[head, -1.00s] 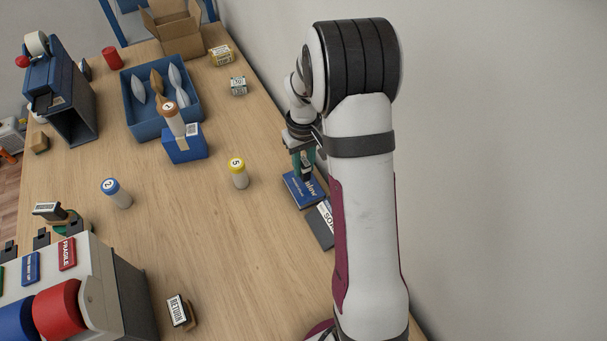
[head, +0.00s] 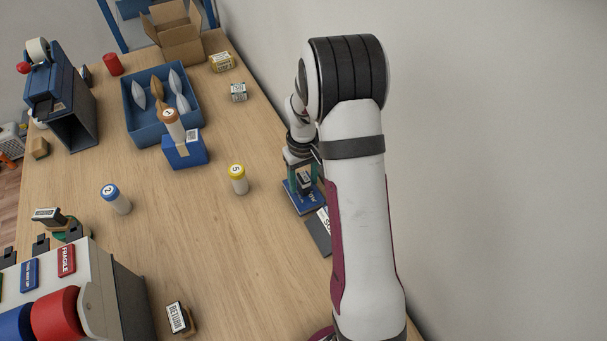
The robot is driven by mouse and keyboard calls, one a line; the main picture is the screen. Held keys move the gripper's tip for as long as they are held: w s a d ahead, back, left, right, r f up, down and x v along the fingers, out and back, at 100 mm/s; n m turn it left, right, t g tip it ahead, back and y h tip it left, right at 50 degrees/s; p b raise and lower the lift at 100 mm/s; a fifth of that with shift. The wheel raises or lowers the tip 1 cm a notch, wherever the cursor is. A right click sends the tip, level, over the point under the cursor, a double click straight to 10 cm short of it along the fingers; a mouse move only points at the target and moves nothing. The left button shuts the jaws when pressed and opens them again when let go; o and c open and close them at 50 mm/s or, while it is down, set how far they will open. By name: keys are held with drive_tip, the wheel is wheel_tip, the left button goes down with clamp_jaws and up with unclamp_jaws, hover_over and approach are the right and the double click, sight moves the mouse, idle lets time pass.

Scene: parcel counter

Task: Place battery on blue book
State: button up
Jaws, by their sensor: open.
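The blue book (head: 301,207) lies on the wooden counter near its right edge, partly hidden by my gripper. A small dark block with a pale label, which looks like the battery (head: 304,184), stands over the book and appears to rest on it. My gripper (head: 303,174) has teal fingers and is right at the battery, one finger on each side. The jaws are open, so the battery is not clamped. The exact contact between battery and book is too small to see clearly.
A dark book (head: 318,236) lies just in front of the blue book, partly behind my arm. A yellow-topped tube (head: 238,180) stands to the left. A blue box (head: 184,150) and a blue tray (head: 131,118) stand farther back.

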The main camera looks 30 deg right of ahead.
sight(303, 177)
wheel_tip(303, 177, up, 12)
drive_tip(key=s+a+r+m, duration=0.2)
drive_tip(key=s+a+r, duration=0.4)
drive_tip(key=s+a, duration=0.4)
drive_tip(key=s+a+m+y, duration=0.1)
drive_tip(key=s+a, duration=0.1)
drive_tip(key=s, duration=0.6)
drive_tip(key=s+a+m, duration=0.2)
drive_tip(key=s+a, duration=0.1)
drive_tip(key=s, duration=0.5)
drive_tip(key=shift+f+m+y, duration=0.25)
drive_tip(key=shift+m+y, duration=0.05)
drive_tip(key=shift+y, duration=0.1)
drive_tip(key=shift+s, duration=0.1)
